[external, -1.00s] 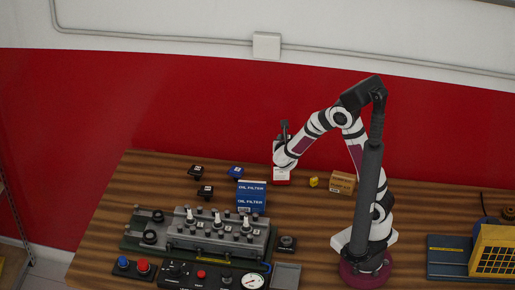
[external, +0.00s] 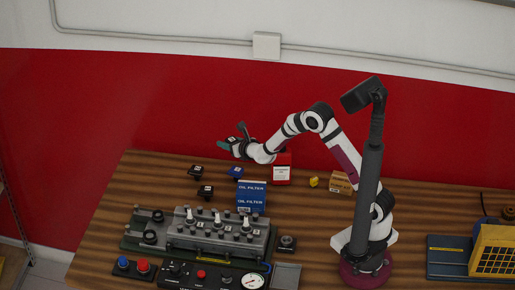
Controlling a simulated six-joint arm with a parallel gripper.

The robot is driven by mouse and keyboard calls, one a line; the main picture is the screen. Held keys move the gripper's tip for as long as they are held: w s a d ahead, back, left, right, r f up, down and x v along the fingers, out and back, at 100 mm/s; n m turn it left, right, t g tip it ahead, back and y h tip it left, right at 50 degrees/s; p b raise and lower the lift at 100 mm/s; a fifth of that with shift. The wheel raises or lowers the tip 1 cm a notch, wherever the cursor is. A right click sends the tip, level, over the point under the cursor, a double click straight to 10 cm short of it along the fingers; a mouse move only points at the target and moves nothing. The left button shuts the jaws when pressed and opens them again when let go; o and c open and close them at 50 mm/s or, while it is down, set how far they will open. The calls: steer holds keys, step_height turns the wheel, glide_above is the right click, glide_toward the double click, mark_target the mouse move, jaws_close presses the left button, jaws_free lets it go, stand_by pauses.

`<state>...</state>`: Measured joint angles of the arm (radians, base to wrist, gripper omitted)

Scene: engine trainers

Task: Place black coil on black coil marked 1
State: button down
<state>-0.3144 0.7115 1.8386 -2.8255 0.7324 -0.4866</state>
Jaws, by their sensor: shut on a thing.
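My gripper (external: 233,138) is in the air above the back of the table, turned to the left. It is shut on a small dark piece with a pale label, which looks like a black coil (external: 231,141). Two more black coils with pale labels lie on the wood below it, one further back (external: 196,170) and one nearer (external: 206,190). A blue coil (external: 236,172) lies to their right. The held coil is apart from all of them. The labels are too small to read, so I cannot tell which coil is marked 1.
A blue oil filter box (external: 251,197) stands near the coils. A grey engine block (external: 217,234) with upright plugs is in front. A red-and-white box (external: 281,174), a yellow piece (external: 314,182) and a brown box (external: 342,182) stand right. Bare wood lies left of the coils.

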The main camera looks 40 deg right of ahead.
steer(key=a+f, duration=0.3)
steer(key=w+a+f, duration=0.1)
steer(key=a+f, duration=0.6)
steer(key=shift+w+a+f, duration=0.35)
steer(key=shift+w+a, duration=0.05)
steer(key=shift+f, duration=0.15)
steer(key=shift+c, duration=2)
jaws_free()
